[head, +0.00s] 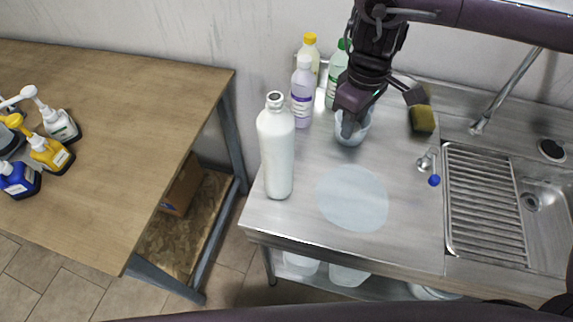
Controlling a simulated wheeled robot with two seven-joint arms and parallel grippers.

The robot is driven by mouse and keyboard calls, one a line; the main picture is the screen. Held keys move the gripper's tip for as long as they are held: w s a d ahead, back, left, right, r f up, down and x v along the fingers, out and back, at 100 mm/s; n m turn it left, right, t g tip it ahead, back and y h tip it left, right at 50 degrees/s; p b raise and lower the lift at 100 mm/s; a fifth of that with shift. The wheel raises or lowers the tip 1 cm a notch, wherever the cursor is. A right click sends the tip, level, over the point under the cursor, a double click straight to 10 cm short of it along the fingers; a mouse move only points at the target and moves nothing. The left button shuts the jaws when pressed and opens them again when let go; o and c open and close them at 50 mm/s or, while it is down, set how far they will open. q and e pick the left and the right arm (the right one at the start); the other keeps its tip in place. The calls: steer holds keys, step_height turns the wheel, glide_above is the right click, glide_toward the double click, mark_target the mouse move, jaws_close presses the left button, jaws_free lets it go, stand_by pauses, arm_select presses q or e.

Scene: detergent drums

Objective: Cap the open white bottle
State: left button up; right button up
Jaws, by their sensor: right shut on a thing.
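The tall white bottle (277,150) stands upright near the left edge of the steel counter. Its mouth at the top is dark and open, with no cap on it. My right gripper (352,122) reaches down from the top at a pale tub (354,137), right of and behind the bottle. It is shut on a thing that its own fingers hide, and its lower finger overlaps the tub. I cannot tell whether the tub or something in it is held. No loose cap shows. My left gripper is out of view.
Purple (302,95), yellow-capped (310,50) and green-capped (338,72) bottles stand at the back. A pale round patch (352,198) lies on the counter (410,235). A sponge (422,120) and a sink (545,190) are at right; a wooden table (130,110) with pump bottles is left.

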arm_select(q)
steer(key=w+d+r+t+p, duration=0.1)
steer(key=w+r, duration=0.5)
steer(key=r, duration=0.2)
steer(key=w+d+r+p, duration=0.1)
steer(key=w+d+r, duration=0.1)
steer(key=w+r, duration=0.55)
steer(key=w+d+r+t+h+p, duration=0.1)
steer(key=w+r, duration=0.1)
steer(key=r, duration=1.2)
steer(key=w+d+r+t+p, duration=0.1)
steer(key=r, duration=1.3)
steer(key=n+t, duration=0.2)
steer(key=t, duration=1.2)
glide_toward(277, 152)
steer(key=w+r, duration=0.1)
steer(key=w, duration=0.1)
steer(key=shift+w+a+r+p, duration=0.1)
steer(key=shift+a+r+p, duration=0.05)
steer(key=shift+p, duration=0.15)
arm_select(e)
steer(key=a+r+m, duration=1.5)
steer(key=r+m, duration=0.2)
steer(key=m, duration=0.5)
steer(key=shift+r+m, duration=0.2)
steer(key=shift+m, duration=0.2)
steer(key=shift+s, duration=0.1)
